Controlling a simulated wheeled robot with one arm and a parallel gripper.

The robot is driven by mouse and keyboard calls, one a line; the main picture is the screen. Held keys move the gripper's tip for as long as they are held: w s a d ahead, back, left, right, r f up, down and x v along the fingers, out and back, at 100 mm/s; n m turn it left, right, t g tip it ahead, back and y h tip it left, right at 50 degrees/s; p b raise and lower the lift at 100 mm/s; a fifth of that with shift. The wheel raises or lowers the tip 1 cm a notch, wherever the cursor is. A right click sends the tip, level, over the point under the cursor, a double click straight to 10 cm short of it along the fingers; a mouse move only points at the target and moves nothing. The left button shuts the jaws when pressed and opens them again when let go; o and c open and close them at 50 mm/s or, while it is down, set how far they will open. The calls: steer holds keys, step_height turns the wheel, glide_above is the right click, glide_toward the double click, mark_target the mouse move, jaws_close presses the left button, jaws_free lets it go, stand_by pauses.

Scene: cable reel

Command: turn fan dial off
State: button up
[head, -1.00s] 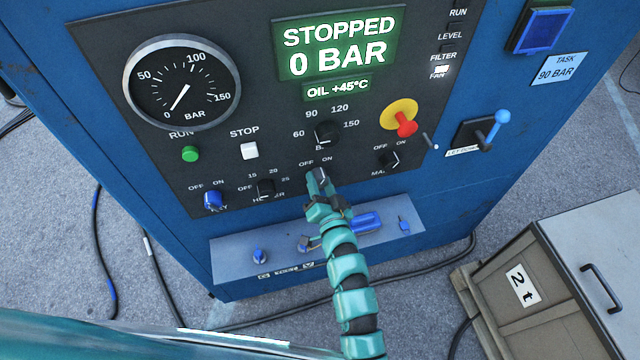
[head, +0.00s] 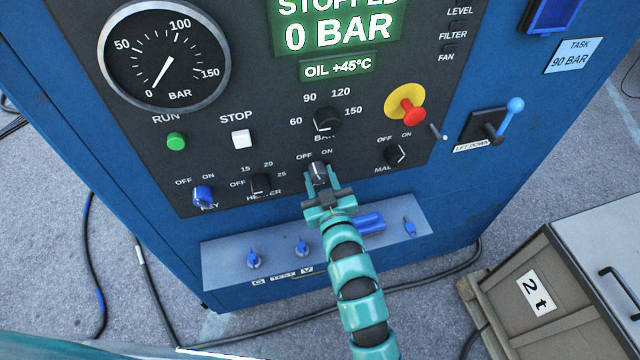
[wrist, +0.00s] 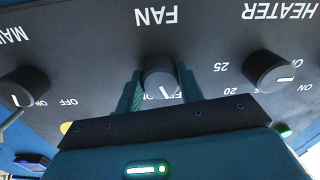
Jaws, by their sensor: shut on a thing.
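The fan dial (head: 318,168) is a small black knob with a white pointer line, under OFF and ON marks on the dark panel (head: 385,185). My teal gripper (head: 319,184) reaches it from below in the head view, with its fingers closed on the dial. In the wrist view the fan dial (wrist: 160,80) sits between the two fingertips of my gripper (wrist: 160,88), below the upside-down FAN label. Its pointer line leans slightly right, toward the partly hidden OFF mark. The FAN lamp (head: 447,47) looks dark.
The heater dial (head: 261,184) and blue key switch (head: 203,196) are left of the fan dial, another black dial (head: 396,153) right. A red knob (head: 407,111) and blue-tipped lever (head: 500,122) stand out farther right. A ledge (head: 222,258) with blue valves lies below.

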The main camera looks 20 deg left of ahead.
mark_target(321, 181)
steer(key=shift+f+n+b, duration=0.2)
steer(key=shift+n+b, duration=0.3)
steer(key=shift+n, duration=0.2)
steer(key=shift+r, duration=0.1)
steer(key=o, duration=1)
steer(key=shift+s+d, duration=0.1)
steer(key=b+v, duration=0.2)
steer(key=v, duration=0.3)
steer(key=shift+s+d, duration=0.2)
steer(key=shift+s, duration=0.05)
steer(key=p+v, duration=0.8)
steer(key=v, duration=0.3)
steer(key=shift+s+d, duration=0.2)
steer(key=shift+s, duration=0.05)
steer(key=shift+r, duration=0.15)
